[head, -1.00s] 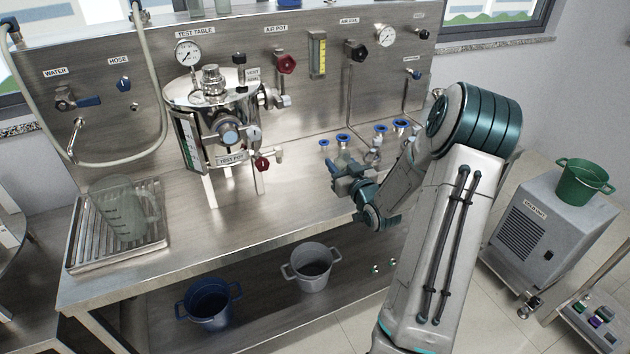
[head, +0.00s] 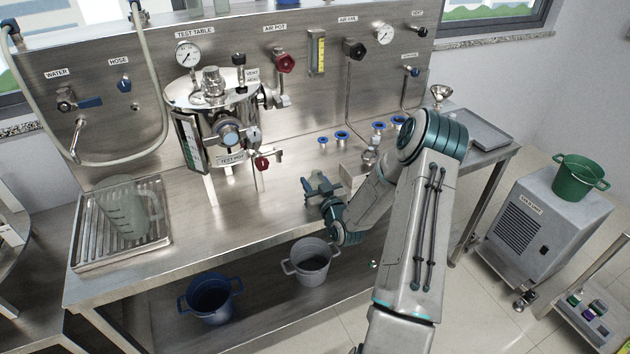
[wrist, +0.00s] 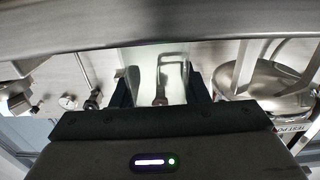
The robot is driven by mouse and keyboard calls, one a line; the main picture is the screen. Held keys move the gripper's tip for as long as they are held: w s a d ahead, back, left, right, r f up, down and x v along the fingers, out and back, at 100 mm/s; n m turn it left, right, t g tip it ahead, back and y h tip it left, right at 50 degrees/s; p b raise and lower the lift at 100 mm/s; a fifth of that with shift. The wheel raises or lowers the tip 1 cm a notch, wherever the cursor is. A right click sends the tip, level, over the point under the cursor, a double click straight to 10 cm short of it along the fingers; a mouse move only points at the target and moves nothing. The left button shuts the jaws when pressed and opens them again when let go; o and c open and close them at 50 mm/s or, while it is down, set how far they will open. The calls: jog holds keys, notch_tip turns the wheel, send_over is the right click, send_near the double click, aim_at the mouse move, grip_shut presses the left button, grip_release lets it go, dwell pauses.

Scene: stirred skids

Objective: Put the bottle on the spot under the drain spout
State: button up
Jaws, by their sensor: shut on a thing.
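My gripper (head: 318,188) is over the bench, right of the steel test pot (head: 213,125), its fingers pointing left. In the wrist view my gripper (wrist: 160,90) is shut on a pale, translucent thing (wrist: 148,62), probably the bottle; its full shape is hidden. I cannot make out the bottle in the head view. The drain spout (head: 257,180) hangs below the red-handled valve (head: 262,163) at the pot's lower right, left of my gripper. I cannot make out a marked spot under it. The test pot also shows in the wrist view (wrist: 265,78).
A draining rack (head: 90,240) with a clear jug (head: 128,213) stands on the bench's left end. Blue-rimmed fittings (head: 341,136) and a steel block (head: 354,172) sit behind my arm. Buckets (head: 210,300) (head: 310,265) stand below. The bench front below the pot is clear.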

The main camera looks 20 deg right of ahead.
jog(key=shift+f+b, duration=0.2)
jog(key=shift+b, duration=0.1)
jog(key=o, duration=0.9)
jog(key=shift+r, duration=0.1)
jog(key=shift+o, duration=0.2)
